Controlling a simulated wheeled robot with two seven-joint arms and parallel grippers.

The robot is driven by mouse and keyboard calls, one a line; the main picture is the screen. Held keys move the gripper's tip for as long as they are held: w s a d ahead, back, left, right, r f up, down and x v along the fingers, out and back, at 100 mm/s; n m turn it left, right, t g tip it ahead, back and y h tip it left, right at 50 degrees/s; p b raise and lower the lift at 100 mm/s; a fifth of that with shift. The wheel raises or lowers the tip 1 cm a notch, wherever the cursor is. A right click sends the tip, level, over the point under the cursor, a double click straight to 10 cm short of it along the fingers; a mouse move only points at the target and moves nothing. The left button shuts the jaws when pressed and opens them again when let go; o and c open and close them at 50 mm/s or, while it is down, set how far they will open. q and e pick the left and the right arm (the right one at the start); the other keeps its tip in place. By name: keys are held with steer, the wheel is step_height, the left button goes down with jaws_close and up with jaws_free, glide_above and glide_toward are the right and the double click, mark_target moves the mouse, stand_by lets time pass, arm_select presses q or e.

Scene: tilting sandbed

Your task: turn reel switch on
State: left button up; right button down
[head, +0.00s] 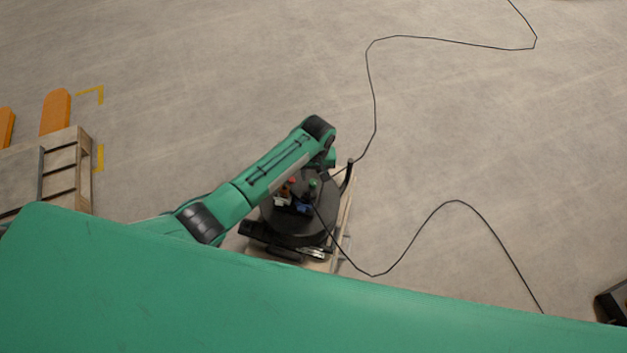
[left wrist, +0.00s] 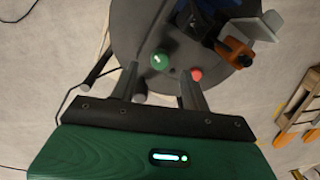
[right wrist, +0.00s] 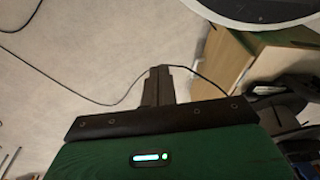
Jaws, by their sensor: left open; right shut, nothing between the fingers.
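The cable reel (head: 292,228) is a dark round drum in the middle of the head view. Its grey top (left wrist: 135,25) fills the upper middle of the left wrist view. On it are a green button (left wrist: 160,59) marked 1 and a red button (left wrist: 197,74) to its right. My left gripper (left wrist: 159,68) is open over the reel's edge. In that view the green button appears between its fingertips and the red one just right of the right finger; contact cannot be told. My right gripper (right wrist: 158,72) is shut and empty, and out of the head view.
Blue and orange plugs (left wrist: 236,48) sit on the reel top beside the buttons. A black cable (head: 374,95) runs from the reel across the floor. A wooden pallet (head: 65,165) stands at left. A wooden box (right wrist: 240,62) shows in the right wrist view.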

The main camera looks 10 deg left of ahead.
mark_target(313, 182)
arm_select(q)
steer(key=shift+a+f+b, duration=0.1)
steer(key=shift+f+b, duration=0.2)
steer(key=shift+f, duration=1.85)
arm_select(e)
steer(key=shift+w+a+r, duration=0.1)
steer(key=shift+w+r, duration=0.05)
steer(key=shift+r, duration=0.55)
steer(key=shift+w+a+r, duration=0.1)
steer(key=shift+w+r, duration=0.05)
steer(key=shift+r, duration=0.55)
arm_select(q)
steer(key=shift+c, duration=0.5)
steer(key=c, duration=0.9)
